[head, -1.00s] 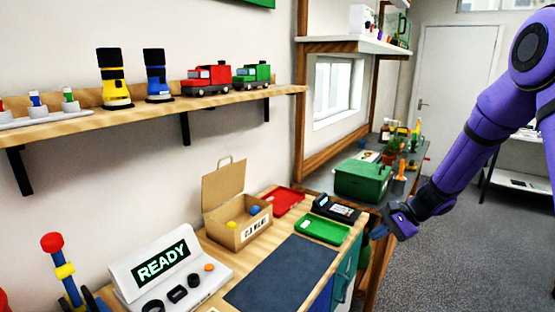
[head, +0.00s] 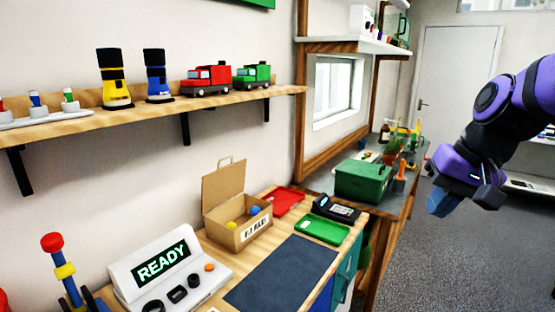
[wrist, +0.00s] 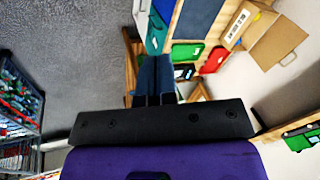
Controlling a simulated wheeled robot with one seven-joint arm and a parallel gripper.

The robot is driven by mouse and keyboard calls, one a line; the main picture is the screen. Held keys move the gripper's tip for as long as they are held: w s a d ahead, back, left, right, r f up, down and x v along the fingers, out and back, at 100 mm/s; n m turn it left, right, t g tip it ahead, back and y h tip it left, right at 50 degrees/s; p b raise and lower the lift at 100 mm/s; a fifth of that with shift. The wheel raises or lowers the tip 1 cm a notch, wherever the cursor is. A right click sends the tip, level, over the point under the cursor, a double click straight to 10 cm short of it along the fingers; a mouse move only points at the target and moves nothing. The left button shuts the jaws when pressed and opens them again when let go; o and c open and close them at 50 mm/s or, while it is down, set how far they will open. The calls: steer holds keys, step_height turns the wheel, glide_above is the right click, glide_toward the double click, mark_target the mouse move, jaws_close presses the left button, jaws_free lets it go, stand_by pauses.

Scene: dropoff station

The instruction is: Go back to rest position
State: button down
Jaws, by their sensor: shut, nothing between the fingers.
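My gripper (head: 440,201) hangs in the air at the right of the head view, at the end of my purple arm. It is to the right of the workbench and clear of it, over the grey floor. In the wrist view its blue fingers (wrist: 155,78) lie side by side, shut with nothing between them.
The workbench bears a dark mat (head: 282,275), a green tray (head: 322,230), a red tray (head: 284,201), a cardboard box (head: 237,222) with balls, and a READY display (head: 162,265). A green case (head: 363,180) sits on the grey counter behind. The floor (head: 450,265) at right is open.

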steer(key=s+d+r+n+t+h, duration=0.1)
steer(key=s+r, duration=0.1)
steer(key=s, duration=0.4)
steer(key=s+d+r+n+t+h, duration=0.1)
steer(key=s+d+h, duration=0.1)
steer(key=s, duration=0.3)
steer(key=shift+s+r+n+t, duration=0.3)
steer(key=shift+s+r+t, duration=0.05)
steer(key=shift+s+t, duration=0.05)
steer(key=shift+d, duration=0.1)
